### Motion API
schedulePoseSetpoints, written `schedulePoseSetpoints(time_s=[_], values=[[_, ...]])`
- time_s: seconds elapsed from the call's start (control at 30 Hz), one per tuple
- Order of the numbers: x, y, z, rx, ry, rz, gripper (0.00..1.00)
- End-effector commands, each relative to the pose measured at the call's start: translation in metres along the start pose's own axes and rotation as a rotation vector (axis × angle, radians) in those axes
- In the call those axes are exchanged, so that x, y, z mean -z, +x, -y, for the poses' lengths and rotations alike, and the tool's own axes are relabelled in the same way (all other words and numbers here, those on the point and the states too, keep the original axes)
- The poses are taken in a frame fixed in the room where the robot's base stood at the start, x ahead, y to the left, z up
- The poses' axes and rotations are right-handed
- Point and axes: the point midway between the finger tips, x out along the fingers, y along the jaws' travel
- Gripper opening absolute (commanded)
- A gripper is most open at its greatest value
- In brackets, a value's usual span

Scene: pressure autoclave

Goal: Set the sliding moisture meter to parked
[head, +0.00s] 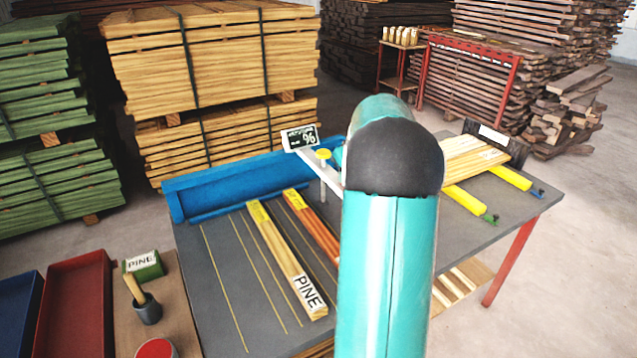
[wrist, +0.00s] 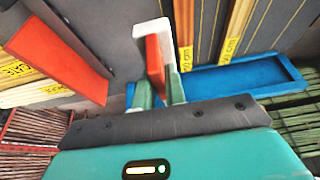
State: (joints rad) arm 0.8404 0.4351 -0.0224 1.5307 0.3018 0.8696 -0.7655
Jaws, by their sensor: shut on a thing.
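The moisture meter shows in the head view as a small black-and-white display with a % sign (head: 300,137) on a pale bar (head: 322,168) above the bench. The bar runs right and passes behind my arm. A white bracket (wrist: 152,30) adjoins the handle. I take these for parts of the meter. My arm hides the gripper in the head view.
The grey bench (head: 225,290) carries a blue trough (head: 225,187) at the back, a board marked PINE (head: 286,262) and an orange board (head: 310,225). More boards (head: 470,158) and yellow bars lie right of my arm. An orange block (wrist: 60,60) is close left in the wrist view.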

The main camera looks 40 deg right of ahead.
Motion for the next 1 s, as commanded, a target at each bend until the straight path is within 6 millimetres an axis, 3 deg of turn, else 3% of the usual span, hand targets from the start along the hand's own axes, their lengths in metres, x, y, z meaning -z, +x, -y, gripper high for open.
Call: schedulePoseSetpoints(time_s=[0.03,0.2,0.4,0.6,0.97,1.0], values=[[-0.001,0.001,-0.019,-0.005,0.007,0.000,0.00],[-0.001,0.001,-0.062,-0.003,0.004,0.000,0.00],[-0.001,0.000,-0.094,-0.002,0.003,0.001,0.00],[0.000,0.000,-0.106,-0.002,0.001,0.001,0.00],[-0.001,-0.001,-0.112,-0.007,0.001,-0.001,0.00],[-0.001,-0.001,-0.112,-0.008,0.002,-0.002,0.21]])
